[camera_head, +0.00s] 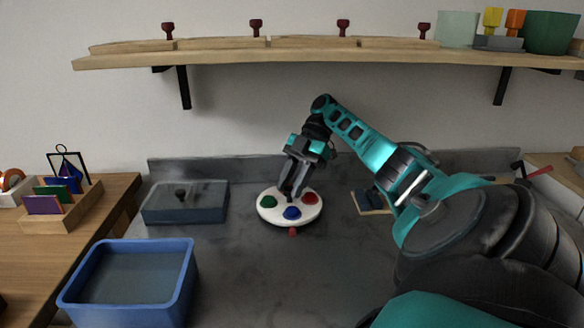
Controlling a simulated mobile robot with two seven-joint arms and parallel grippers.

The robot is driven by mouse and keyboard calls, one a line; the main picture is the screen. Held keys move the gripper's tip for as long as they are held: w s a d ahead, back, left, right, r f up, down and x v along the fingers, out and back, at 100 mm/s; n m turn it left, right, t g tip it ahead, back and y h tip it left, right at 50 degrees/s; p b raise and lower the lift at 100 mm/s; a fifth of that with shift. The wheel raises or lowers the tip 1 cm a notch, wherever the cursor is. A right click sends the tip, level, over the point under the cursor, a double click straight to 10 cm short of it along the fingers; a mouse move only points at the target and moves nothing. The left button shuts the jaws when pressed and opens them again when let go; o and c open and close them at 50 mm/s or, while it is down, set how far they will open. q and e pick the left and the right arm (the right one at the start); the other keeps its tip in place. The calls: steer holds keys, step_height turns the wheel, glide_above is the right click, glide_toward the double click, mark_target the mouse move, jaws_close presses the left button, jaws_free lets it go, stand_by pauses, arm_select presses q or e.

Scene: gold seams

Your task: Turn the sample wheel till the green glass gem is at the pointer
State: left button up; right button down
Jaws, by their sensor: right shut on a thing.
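The sample wheel (280,218) is a white disc on the grey counter. The green gem (268,202) is at its left side. The blue gem (292,213) is at its front and the red gem (310,198) at its right. A small red pointer (292,231) stands at the front edge, nearest the blue gem. My right gripper (289,195) points down at the middle of the wheel and is shut on its centre knob, which the fingers mostly hide. The back of the wheel is partly hidden by the gripper. My left gripper is not in view.
A lidded grey box (185,203) stands left of the wheel, and a blue bin (180,285) at the front left. A wooden shelf (320,56) runs above the counter. A small board (372,201) lies right of the wheel. The counter before the wheel is clear.

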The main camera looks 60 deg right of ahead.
steer(key=c, duration=0.9)
jaws_free()
steer(key=shift+o, duration=0.2)
